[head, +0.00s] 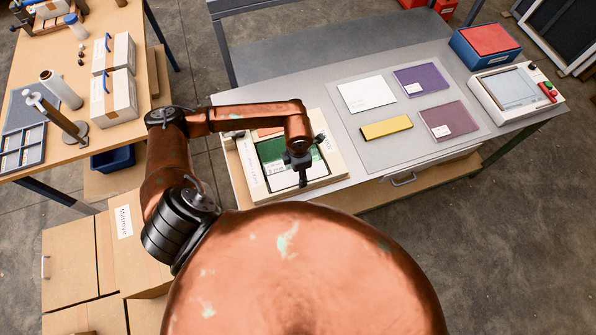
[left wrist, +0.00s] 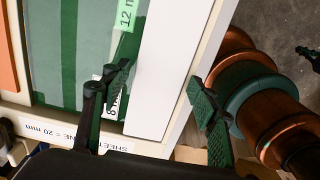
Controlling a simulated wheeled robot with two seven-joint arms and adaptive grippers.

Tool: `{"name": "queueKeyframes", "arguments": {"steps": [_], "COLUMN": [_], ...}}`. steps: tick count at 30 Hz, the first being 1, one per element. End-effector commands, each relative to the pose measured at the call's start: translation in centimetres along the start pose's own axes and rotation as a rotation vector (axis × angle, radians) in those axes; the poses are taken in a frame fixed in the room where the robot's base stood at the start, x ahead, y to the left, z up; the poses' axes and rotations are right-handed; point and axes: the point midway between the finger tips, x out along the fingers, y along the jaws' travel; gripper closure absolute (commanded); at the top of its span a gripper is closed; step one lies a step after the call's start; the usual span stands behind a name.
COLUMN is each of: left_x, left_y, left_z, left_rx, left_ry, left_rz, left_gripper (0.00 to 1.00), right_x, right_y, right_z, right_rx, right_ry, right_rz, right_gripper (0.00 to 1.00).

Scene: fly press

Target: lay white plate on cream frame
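The white plate (head: 367,93) lies flat on the grey mat, apart from my grippers. The cream frame (head: 338,160) sits at the near left of the grey table, with green and orange areas inside. My left gripper (head: 301,180) is over the frame's near part, fingers pointing down. In the left wrist view its fingers (left wrist: 160,90) are spread, with a white strip (left wrist: 170,65) of the frame area visible between and beyond them. I see nothing held; whether the fingertips touch the frame is unclear. My right gripper cannot be made out.
On the mat (head: 345,125) lie a purple plate (head: 420,79), a mauve plate (head: 448,119) and a yellow block (head: 386,127). A blue box (head: 484,45) with a red top and a cream device (head: 516,90) stand at the right. A wooden bench (head: 120,130) is at the left.

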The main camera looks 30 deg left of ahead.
Motion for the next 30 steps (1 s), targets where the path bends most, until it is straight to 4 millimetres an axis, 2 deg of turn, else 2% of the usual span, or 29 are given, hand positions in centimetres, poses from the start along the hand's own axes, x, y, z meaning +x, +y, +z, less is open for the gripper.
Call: {"name": "queueKeyframes", "arguments": {"steps": [4, 14, 17, 30], "left_x": [0.0, -0.4, -1.6, -10.0], "left_y": [0.0, 0.0, 0.1, 0.1], "left_z": [0.0, 0.0, 0.1, 0.1], "left_rx": [0.000, 0.000, 0.000, 0.001], "left_ry": [0.000, -0.001, -0.003, -0.003], "left_rz": [0.000, 0.000, 0.001, 0.002], "left_gripper": [0.35, 0.35, 0.35, 0.35], "right_x": [0.0, 0.0, 0.0, 0.0], "right_y": [0.0, -0.3, -0.3, -0.2], "right_z": [0.0, -0.1, -0.1, -0.1], "right_rx": [0.000, 0.001, 0.001, 0.001], "right_ry": [0.000, 0.001, 0.001, 0.001], "right_rz": [0.000, -0.003, -0.003, -0.002], "right_gripper": [1.00, 1.00, 1.00, 1.00]}}
